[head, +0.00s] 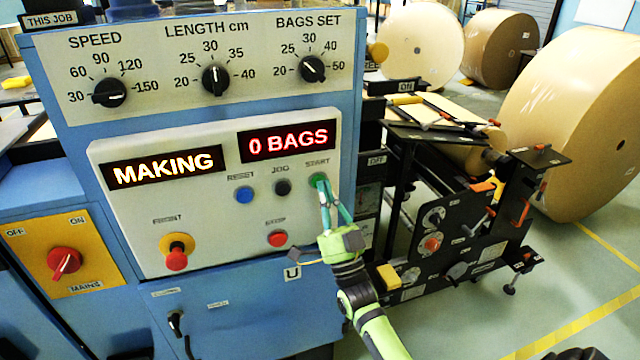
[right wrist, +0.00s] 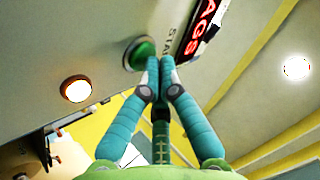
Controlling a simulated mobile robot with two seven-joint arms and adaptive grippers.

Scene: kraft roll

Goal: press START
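The green START button (head: 317,179) is on the white control panel (head: 130,228), at the right under the red 0 BAGS display (head: 289,141). The display to its left (head: 163,168) reads MAKING. My right gripper (head: 325,197) reaches up from below with its fingertips at the START button. In the right wrist view the fingers (right wrist: 159,68) are together and empty, and their tips overlap the edge of the green button (right wrist: 139,53). I cannot tell whether the button is pushed in. My left gripper is not in view.
A blue RESET button (head: 243,194) and a black JOG button (head: 282,187) are left of START. A red button (head: 277,239) and a red emergency knob (head: 176,258) are lower. Three dials line the top. The black roll stand (head: 440,250) and large kraft rolls (head: 575,120) are at right.

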